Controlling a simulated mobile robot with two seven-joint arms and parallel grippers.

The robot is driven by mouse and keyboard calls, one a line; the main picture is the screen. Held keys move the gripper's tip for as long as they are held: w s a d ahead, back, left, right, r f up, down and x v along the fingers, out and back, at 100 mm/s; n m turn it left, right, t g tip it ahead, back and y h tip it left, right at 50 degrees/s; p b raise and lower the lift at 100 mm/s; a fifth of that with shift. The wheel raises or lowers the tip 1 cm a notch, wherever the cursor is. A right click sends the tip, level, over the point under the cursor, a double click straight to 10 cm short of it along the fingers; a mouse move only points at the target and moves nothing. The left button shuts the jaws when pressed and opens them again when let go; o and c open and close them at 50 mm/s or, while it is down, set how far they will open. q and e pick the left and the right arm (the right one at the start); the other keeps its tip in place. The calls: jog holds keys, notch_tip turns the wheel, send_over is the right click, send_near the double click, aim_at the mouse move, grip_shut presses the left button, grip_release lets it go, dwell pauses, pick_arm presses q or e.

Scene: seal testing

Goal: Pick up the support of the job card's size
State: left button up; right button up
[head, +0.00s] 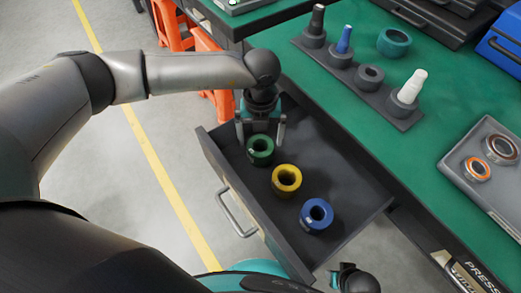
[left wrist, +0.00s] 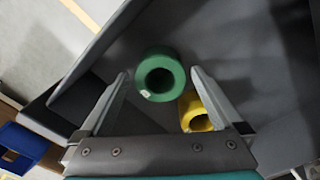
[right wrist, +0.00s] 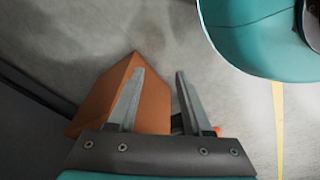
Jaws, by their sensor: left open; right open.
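Three ring-shaped supports lie in the open drawer (head: 346,205): a green one (head: 260,151), a yellow one (head: 286,181) and a blue one (head: 316,214). My left gripper (head: 260,138) is open above the drawer, its fingers on either side of the green support in the head view. In the left wrist view the green support (left wrist: 160,63) appears between and just beyond the open fingertips (left wrist: 159,74). The yellow support (left wrist: 194,112) is partly hidden by a finger. My right gripper (right wrist: 155,75) is open and empty over the floor. I see no readable job card.
The green bench (head: 345,100) carries a dark rack (head: 350,75) with several fittings, a loose teal ring (head: 394,42) and a grey tray (head: 484,197) with bearings. Orange stools (head: 170,25) stand behind the drawer. An orange-brown block shape (right wrist: 150,110) shows behind my right fingers.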

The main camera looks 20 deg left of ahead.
aim_at(261, 148)
pick_arm(q)
jog(key=f, duration=0.1)
jog(key=f+b, duration=0.1)
jog(key=shift+s+f, duration=0.25)
jog(key=shift+f, duration=0.05)
jog(key=shift+f+b, duration=0.4)
jog(key=shift+f, duration=0.55)
pick_arm(e)
jog(key=r, duration=0.1)
jog(key=w+a+r, duration=0.1)
jog(key=r, duration=0.1)
jog(key=shift+w+a+r, duration=0.35)
jog(key=shift+w+r, duration=0.05)
pick_arm(q)
jog(key=shift+w+r, duration=0.1)
grip_shut()
